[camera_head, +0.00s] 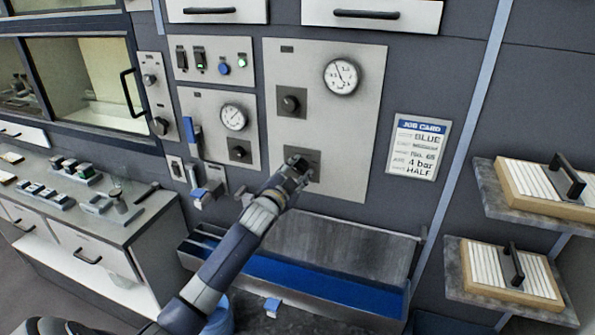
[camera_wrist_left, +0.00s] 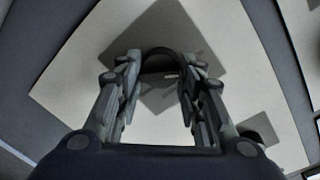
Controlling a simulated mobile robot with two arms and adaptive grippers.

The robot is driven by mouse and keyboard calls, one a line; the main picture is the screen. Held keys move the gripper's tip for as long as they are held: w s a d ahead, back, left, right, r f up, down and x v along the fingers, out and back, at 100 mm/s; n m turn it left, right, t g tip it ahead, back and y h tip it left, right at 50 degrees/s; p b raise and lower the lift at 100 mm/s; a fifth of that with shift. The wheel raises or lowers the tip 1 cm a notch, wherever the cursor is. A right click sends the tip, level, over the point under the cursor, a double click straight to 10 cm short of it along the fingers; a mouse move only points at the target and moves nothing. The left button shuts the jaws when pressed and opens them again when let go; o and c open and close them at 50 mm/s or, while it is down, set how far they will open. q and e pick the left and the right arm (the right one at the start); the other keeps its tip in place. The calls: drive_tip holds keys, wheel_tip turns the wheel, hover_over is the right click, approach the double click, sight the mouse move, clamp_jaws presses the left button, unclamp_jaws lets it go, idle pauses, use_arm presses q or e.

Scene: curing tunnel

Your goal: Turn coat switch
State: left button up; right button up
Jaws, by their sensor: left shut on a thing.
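A large light panel (camera_head: 285,215) on the wall carries a gauge (camera_head: 341,76), an upper dark knob (camera_head: 290,103) and a lower grey square plate (camera_head: 314,158). My left gripper (camera_head: 298,166) is at this lower plate and covers what is mounted on it in the head view. In the left wrist view, the two fingers of my left gripper (camera_wrist_left: 160,90) are on either side of a dark round knob (camera_wrist_left: 160,60) on the square plate (camera_wrist_left: 150,18), shut on it. I cannot read a label that names the coat switch. My right gripper is not in view.
A job card (camera_head: 417,147) reads BLUE, 4 bar and HALF. Left of the panel are a smaller gauge (camera_head: 233,117) and switches. A blue-lined trough (camera_head: 320,283) lies below. Shelves with handled boards (camera_head: 548,187) stand right; a counter (camera_head: 125,225) stands left.

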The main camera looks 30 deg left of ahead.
use_arm(q)
drive_tip(key=shift+a+r+n, duration=0.1)
drive_tip(key=shift+r+n, duration=0.1)
drive_tip(key=shift+n, duration=0.6)
drive_tip(key=o, duration=1)
drive_tip(key=shift+o, duration=0.3)
drive_tip(key=shift+f, duration=0.1)
drive_tip(key=shift+s+f, duration=0.1)
drive_tip(key=shift+s, duration=0.05)
drive_tip(key=v, duration=1.1)
drive_tip(key=shift+s, duration=0.4)
